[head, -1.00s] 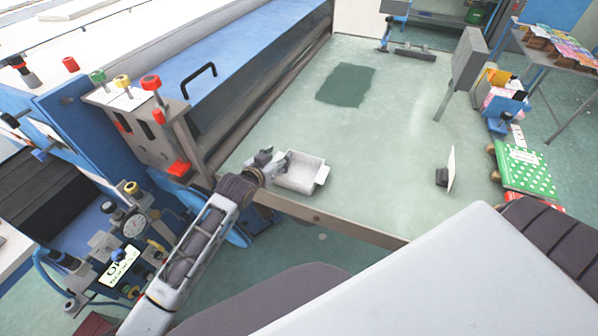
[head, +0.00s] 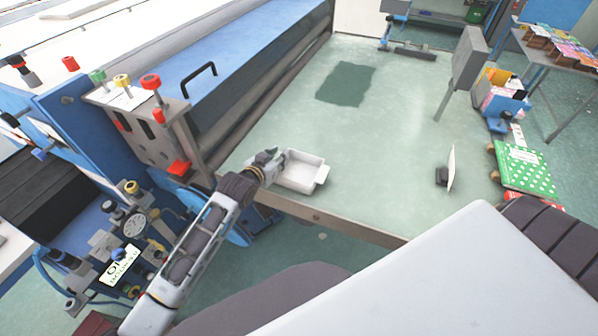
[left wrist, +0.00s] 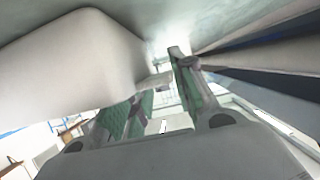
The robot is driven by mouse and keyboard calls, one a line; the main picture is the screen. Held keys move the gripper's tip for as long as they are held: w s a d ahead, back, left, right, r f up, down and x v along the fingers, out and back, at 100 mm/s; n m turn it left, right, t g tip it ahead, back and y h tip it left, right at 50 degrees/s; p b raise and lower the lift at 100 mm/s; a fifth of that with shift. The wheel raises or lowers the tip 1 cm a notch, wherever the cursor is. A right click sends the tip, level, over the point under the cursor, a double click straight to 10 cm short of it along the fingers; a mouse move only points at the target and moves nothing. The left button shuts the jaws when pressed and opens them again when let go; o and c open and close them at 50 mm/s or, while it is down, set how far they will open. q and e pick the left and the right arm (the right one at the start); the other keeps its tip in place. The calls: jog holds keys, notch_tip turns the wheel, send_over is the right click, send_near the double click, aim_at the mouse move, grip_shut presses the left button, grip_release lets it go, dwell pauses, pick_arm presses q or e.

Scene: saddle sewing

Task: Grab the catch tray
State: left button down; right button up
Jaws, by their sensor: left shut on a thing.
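The catch tray (head: 302,172) is a small pale, shallow open box with a tab at each end. It lies on the green surface near the front edge. My left gripper (head: 275,161) is at the tray's left end and is shut on it. In the left wrist view the tray (left wrist: 75,62) fills the upper left, with its small tab (left wrist: 157,80) between the green-padded fingers of the left gripper (left wrist: 160,88). The exact contact is hard to see. My right gripper is not in view.
The green table (head: 400,120) is wide and mostly clear, with a darker green patch (head: 346,85) on it. A blue machine with red knobs (head: 151,82) stands close to the left. A grey post box (head: 468,60) and a small upright plate (head: 451,168) stand to the right.

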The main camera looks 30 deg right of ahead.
pick_arm(q)
jog(key=shift+r, duration=0.1)
notch_tip(320, 180, up, 10)
jog(key=b, duration=0.1)
dwell(0.8)
